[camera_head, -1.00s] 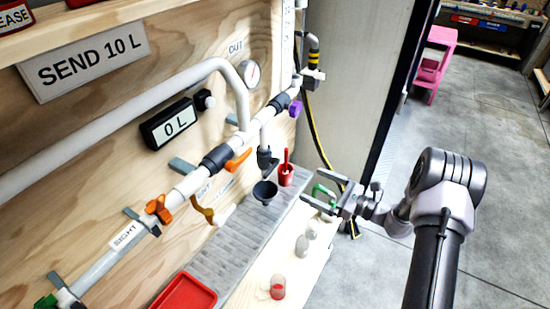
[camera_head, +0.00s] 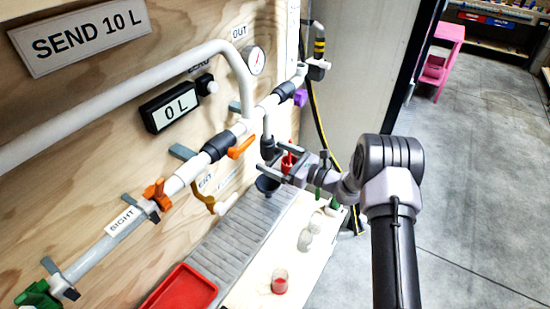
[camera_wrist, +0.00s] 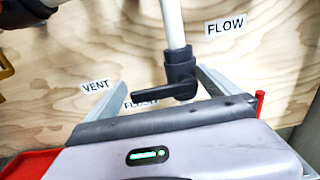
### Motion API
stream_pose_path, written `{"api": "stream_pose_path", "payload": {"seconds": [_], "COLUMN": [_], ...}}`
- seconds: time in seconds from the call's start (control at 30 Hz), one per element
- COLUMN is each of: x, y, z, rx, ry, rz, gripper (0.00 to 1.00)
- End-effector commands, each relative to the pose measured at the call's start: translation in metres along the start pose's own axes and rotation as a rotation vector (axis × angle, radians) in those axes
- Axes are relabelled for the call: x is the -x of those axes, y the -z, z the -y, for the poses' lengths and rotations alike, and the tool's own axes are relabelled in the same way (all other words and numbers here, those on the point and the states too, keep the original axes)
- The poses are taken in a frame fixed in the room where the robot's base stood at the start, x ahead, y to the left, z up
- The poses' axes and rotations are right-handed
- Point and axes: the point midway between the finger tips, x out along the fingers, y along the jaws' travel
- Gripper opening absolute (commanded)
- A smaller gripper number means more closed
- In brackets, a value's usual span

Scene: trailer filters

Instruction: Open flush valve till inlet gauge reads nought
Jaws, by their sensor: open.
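The flush valve (camera_wrist: 180,80) is a dark body on the end of a white vertical pipe, with a black lever pointing left. A partly covered "FLUSH" label (camera_wrist: 141,102) is behind it. In the head view the valve (camera_head: 268,148) hangs below the pipe run. My gripper (camera_head: 276,162) is open, reaching toward the panel at the valve. In the wrist view my gripper's (camera_wrist: 160,85) fingers stand apart on either side of the valve and lever, not closed on them. A gauge marked "OUT" (camera_head: 254,60) is on the panel; no inlet gauge shows.
A red tray (camera_head: 180,290), glass jars (camera_head: 308,235) and a small red-filled cup (camera_head: 279,282) are nearby. An orange lever (camera_head: 240,147) and display reading 0 L (camera_head: 170,107) are left.

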Motion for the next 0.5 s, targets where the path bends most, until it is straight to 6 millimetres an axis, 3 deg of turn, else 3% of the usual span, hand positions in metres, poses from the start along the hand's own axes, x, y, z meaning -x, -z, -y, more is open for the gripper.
{"api": "stream_pose_path", "payload": {"seconds": [0.03, 0.4, 0.5], "x": [0.0001, 0.0004, 0.0004], "y": [0.0, 0.0001, 0.0002], "z": [0.0, -0.0001, -0.0002], "rx": [0.0, 0.0, 0.0], "ry": [0.0, -0.001, -0.001], "rz": [0.0, 0.0, 0.0], "gripper": [0.94, 0.21, 0.07]}}
